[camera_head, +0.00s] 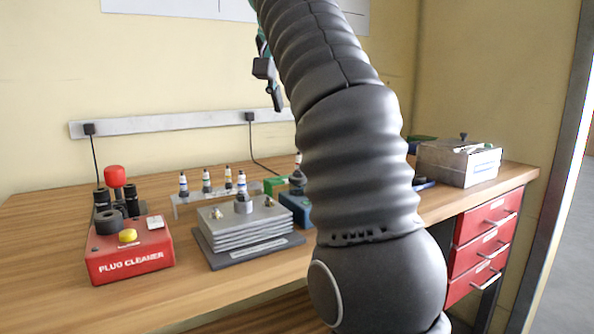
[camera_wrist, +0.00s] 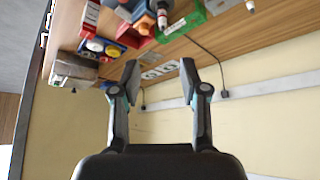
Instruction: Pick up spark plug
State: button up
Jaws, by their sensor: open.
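Several spark plugs with white bodies and dark tips stand upright in a light rack on the bench in the head view, among them one at the left end (camera_head: 183,183) and one farther right (camera_head: 242,182). Another plug-like piece (camera_head: 298,163) is partly hidden behind my arm. My gripper (camera_wrist: 160,76) is open in the wrist view, with nothing between its fingers. Part of it shows high above the bench in the head view (camera_head: 268,75), apart from the plugs.
A red plug cleaner (camera_head: 130,260) stands at the front left of the wooden bench (camera_head: 40,225). A grey stepped block (camera_head: 243,224) sits mid-bench. A metal box (camera_head: 458,163) stands at the right above red drawers (camera_head: 487,245). A power strip (camera_head: 180,122) runs along the wall.

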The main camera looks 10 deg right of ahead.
jog(key=b+x, duration=0.2)
jog(key=x, duration=0.6)
jog(key=shift+w+f+b, duration=0.2)
jog(key=shift+f+b, duration=0.1)
jog(key=shift+f, duration=0.05)
jog(key=x, duration=0.1)
jog(key=b+x, duration=0.1)
jog(key=x, duration=0.1)
jog(key=b+x, duration=0.1)
jog(key=x, duration=0.1)
jog(key=shift+s+a+f, duration=0.2)
jog(key=shift+a+f, duration=0.05)
grip_shut()
